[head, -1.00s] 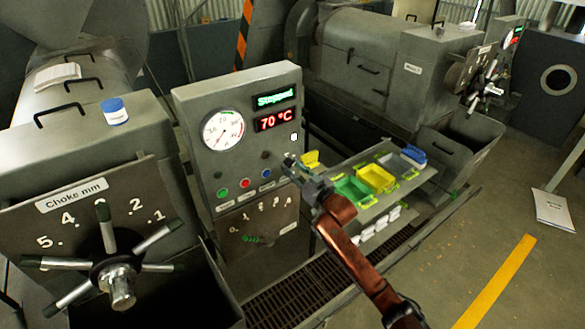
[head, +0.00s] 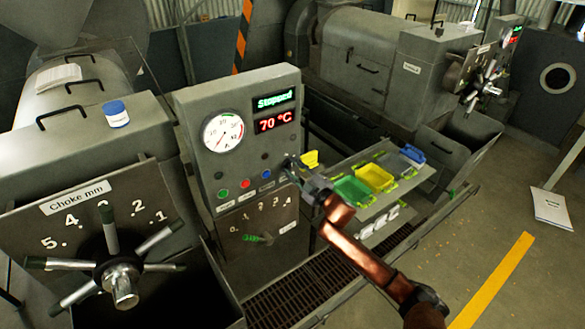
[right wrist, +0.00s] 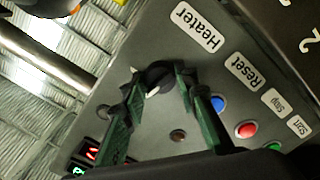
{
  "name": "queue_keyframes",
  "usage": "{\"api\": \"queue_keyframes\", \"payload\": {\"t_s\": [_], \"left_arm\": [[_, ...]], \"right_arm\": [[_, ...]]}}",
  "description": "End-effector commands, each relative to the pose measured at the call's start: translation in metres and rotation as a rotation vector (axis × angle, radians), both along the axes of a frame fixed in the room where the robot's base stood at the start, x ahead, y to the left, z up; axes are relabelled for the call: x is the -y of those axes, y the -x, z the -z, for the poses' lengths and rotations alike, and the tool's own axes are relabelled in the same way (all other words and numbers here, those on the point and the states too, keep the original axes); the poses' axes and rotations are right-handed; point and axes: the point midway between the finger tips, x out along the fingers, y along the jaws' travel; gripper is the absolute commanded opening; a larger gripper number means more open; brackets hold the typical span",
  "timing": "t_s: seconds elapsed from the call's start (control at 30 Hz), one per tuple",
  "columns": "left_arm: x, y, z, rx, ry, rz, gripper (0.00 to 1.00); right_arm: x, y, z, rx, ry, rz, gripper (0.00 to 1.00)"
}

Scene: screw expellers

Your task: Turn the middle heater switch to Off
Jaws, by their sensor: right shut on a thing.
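The middle control panel (head: 236,110) is a grey box with a dial gauge, a green "Stopped" display and a red "70 °C" display. My right gripper (head: 289,163) is at the panel's right side in the head view, where its fingers hide the heater switch. In the right wrist view the heater switch (right wrist: 157,76) is a black knob with a white pointer mark. It sits by the "Heater" label (right wrist: 195,27), and the mark is on the side away from that label. The green fingers of the right gripper (right wrist: 160,80) are shut on the knob from both sides. My left gripper is not in view.
Blue, red and green buttons (right wrist: 246,129) lie close beside the right finger. A choke handwheel (head: 118,275) is at front left.

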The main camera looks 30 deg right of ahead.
Motion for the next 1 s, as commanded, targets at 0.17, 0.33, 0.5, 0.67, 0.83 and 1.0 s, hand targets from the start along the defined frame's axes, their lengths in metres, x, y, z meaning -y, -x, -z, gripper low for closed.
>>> {"api": "queue_keyframes", "payload": {"t_s": [0.17, 0.33, 0.5, 0.67, 0.83, 1.0], "left_arm": [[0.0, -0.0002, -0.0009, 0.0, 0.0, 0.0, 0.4], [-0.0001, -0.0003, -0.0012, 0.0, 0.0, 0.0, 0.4], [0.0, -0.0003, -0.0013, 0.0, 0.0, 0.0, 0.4], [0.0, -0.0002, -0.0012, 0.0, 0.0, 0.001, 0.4], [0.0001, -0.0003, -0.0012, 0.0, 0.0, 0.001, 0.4], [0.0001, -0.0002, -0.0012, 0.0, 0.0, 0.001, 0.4]], "right_arm": [[-0.0001, -0.0001, -0.0006, 0.007, 0.085, -0.001, 0.03], [-0.0006, -0.0001, -0.0003, 0.011, 0.13, -0.002, 0.03], [-0.0009, 0.0, -0.0005, 0.013, 0.148, -0.002, 0.03], [-0.001, 0.0, -0.0002, 0.013, 0.152, -0.002, 0.04], [-0.0008, 0.0, -0.0001, 0.012, 0.151, -0.002, 0.03], [-0.0004, 0.0, -0.0001, 0.012, 0.15, -0.001, 0.37]]}}
